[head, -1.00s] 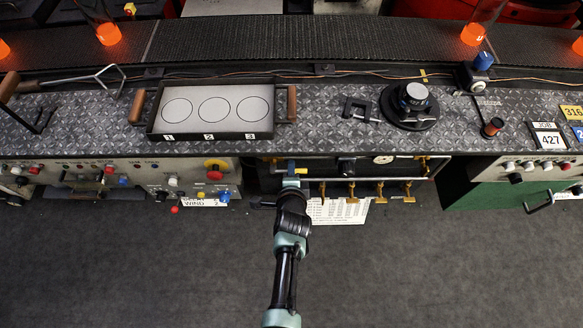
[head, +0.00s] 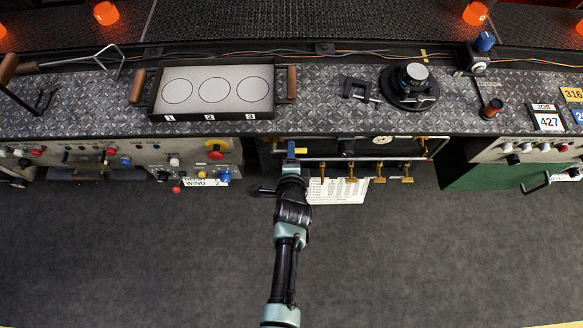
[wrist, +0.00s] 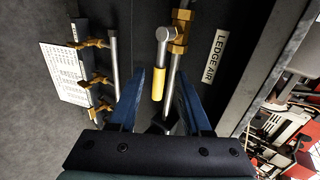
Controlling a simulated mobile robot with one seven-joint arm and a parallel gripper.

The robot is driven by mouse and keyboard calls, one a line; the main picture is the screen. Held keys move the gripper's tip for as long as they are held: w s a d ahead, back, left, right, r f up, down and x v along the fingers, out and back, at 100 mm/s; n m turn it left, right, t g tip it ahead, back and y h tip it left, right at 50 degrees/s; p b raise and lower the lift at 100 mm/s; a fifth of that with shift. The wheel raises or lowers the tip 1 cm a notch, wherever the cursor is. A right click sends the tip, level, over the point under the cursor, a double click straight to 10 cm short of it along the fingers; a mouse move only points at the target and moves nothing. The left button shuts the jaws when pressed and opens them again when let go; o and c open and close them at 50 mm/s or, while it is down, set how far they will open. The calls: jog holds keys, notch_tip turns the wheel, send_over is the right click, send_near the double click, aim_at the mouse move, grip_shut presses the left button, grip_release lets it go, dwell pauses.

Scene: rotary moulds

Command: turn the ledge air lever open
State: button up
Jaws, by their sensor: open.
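The ledge air lever (wrist: 158,82) shows in the wrist view as a grey metal arm with a yellow grip, on a brass valve fitting (wrist: 181,30) on a pipe. Its grip hangs down the picture, roughly along the pipe. A white LEDGE AIR label (wrist: 216,57) is to its right. My gripper (wrist: 160,74) is open, its blue fingers on either side of the yellow grip with gaps showing. I cannot tell how deep the grip lies between them. In the head view my gripper (head: 291,149) is at the pipe panel under the counter edge and hides most of the lever.
Several brass taps (head: 351,173) and a white sheet (head: 336,190) are right of my gripper. A control panel (head: 193,166) with knobs is to the left. The counter (head: 320,118) overhangs above, carrying a numbered tray (head: 212,128). The floor (head: 420,260) is clear.

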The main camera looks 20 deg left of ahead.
jog(key=p+v, duration=0.1)
jog(key=v, duration=0.9)
jog(key=shift+w, duration=0.1)
jog(key=w+d+r+n+t, duration=0.1)
jog(key=w+r+n+t, duration=0.3)
jog(key=r, duration=0.9)
jog(key=w+d+r+n+t, duration=0.1)
jog(key=w+r, duration=0.4)
jog(key=r, duration=0.8)
jog(key=w+d+r+n+t, duration=0.1)
jog(key=w+r+n+t, duration=0.3)
jog(key=r, duration=0.9)
jog(key=s+d+r+n+t+h, duration=0.1)
jog(key=s+r, duration=0.4)
jog(key=r, duration=0.6)
jog(key=s+d+r+n+t+h, duration=0.1)
jog(key=s+d+r+n+t, duration=0.1)
jog(key=r, duration=0.9)
jog(key=s+d+r+n+t, duration=0.2)
jog(key=s+r+t, duration=0.2)
jog(key=s+r, duration=0.4)
notch_tip(320, 180, up, 3)
jog(key=shift+r+n+t+h, duration=0.15)
jog(key=shift+n+t+h, duration=0.15)
jog(key=shift+n+h, duration=0.1)
jog(key=shift+d, duration=0.1)
